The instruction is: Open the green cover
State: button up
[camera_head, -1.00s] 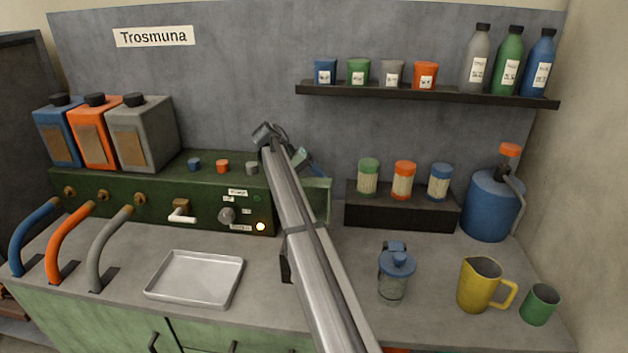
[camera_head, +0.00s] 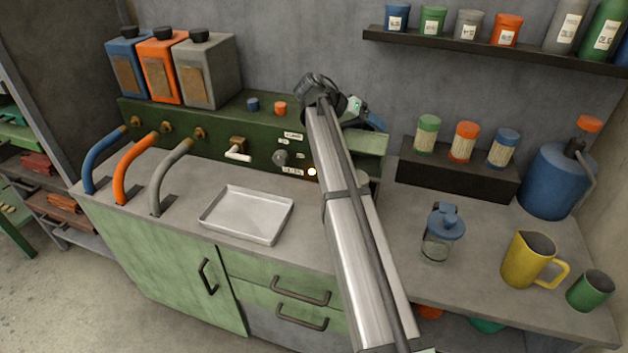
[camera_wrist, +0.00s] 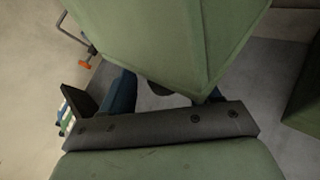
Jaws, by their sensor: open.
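The pale green cover (camera_head: 368,142) is a panel at the right end of the dark green machine (camera_head: 210,128), partly hidden behind my arm. My gripper (camera_head: 372,118) is open, with blue fingers just above and behind the cover's upper edge. In the wrist view, what looks like the cover (camera_wrist: 170,165) fills the bottom, edged by a dark strip (camera_wrist: 165,125) with screws. The blue fingers of my gripper (camera_wrist: 168,97) show partly behind this strip, apart and with nothing visibly held. A large pale green shape blocks the top of that view. I cannot tell whether they touch the strip.
A dark stand (camera_head: 460,172) with several jars is right of the cover, below a wall shelf (camera_head: 490,50). A blue-lidded jar (camera_head: 440,235), yellow jug (camera_head: 528,260) and green cup (camera_head: 590,290) stand on the right counter. A metal tray (camera_head: 247,214) lies before the machine.

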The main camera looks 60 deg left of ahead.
aim_at(373, 145)
jog(key=s+d+m+t, duration=0.1)
jog(key=s+d, duration=0.1)
jog(key=s+d+t+y, duration=0.1)
jog(key=s+d, duration=0.1)
jog(key=s+d+m+t+y, duration=0.1)
jog(key=s+d, duration=0.1)
jog(key=d, duration=0.1)
jog(key=shift+s+r+m+t, duration=0.1)
jog(key=shift+s+m+t, duration=0.2)
jog(key=s+d+f+m+t, duration=0.1)
jog(key=s+d+t, duration=0.1)
jog(key=s, duration=0.6)
jog(key=s+d+f+m+t+y, duration=0.1)
jog(key=s+f+m+t, duration=0.1)
jog(key=s, duration=0.5)
jog(key=shift+s+d+f+m, duration=0.15)
jog(key=shift+s+d+m, duration=0.15)
jog(key=shift+s+d, duration=0.1)
